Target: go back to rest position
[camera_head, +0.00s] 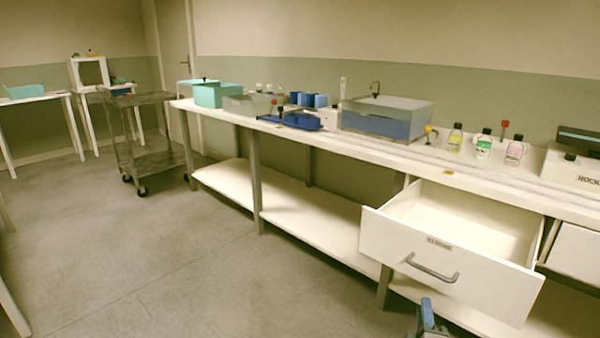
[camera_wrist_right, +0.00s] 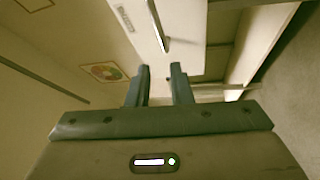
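My right gripper (camera_head: 427,316) shows at the bottom edge of the head view, in front of and below the open drawer (camera_head: 440,249). In the right wrist view its two fingers (camera_wrist_right: 161,80) stand apart with nothing between them. The drawer front (camera_wrist_right: 190,20) and its bar handle (camera_wrist_right: 158,28) lie beyond the fingertips, apart from them. My left gripper is in neither view.
Yellow (camera_head: 455,139), green (camera_head: 484,146) and pink (camera_head: 514,152) labelled bottles stand on the bench. A grey cart (camera_head: 150,140) stands far left. The floor (camera_head: 190,245) at left is clear.

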